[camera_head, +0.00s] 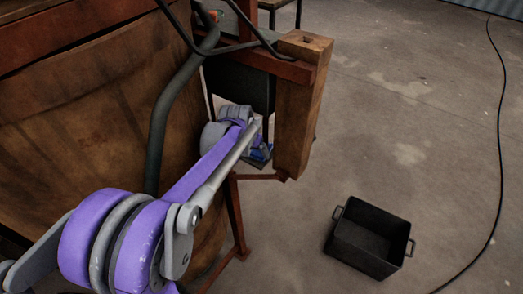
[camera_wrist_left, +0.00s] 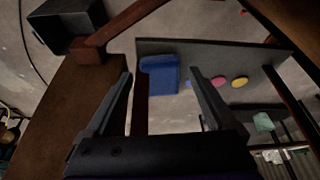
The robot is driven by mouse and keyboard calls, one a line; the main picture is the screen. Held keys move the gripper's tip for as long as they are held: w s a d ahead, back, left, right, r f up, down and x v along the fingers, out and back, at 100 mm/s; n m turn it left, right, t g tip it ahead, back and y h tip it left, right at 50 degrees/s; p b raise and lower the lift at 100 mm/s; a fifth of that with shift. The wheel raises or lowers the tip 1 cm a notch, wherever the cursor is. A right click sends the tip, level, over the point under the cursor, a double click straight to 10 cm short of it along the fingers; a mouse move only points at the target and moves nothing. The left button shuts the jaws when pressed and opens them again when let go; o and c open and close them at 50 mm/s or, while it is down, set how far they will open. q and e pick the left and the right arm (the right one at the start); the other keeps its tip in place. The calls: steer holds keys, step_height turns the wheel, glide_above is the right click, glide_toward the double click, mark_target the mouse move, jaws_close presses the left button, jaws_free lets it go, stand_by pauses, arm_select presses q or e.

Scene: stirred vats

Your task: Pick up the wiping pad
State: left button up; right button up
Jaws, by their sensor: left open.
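The wiping pad is most likely the blue block (camera_wrist_left: 160,76) on a dark flat panel (camera_wrist_left: 205,50) in the left wrist view. My left gripper (camera_wrist_left: 160,74) is open, with its fingers on either side of the blue block in that view. I cannot tell whether they touch it, and nothing is seen gripped. In the head view my left arm reaches away past the large wooden vat (camera_head: 90,110), and its gripper end is small and partly hidden near the post. A little blue (camera_head: 260,154) shows there. My right gripper is not in view.
A thick wooden post (camera_head: 300,110) stands right beside my left forearm. A dark pipe (camera_head: 165,110) runs down the vat. A black bin (camera_head: 370,238) and a cable (camera_head: 500,130) lie on open floor to the right. A yellow button (camera_wrist_left: 239,82) shows on the panel.

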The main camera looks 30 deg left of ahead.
arm_select(q)
steer(key=shift+w, duration=0.5)
steer(key=w, duration=0.3)
steer(key=shift+a+f, duration=0.1)
steer(key=x, duration=0.2)
steer(key=shift+f, duration=0.4)
steer(key=shift+s, duration=0.1)
steer(key=c, duration=1.2)
steer(key=shift+c, duration=0.2)
steer(key=shift+r, duration=0.15)
steer(key=shift+r, duration=0.55)
steer(key=s, duration=0.8)
step_height(320, 180, up, 14)
steer(key=p, duration=0.1)
steer(key=shift+d, duration=0.25)
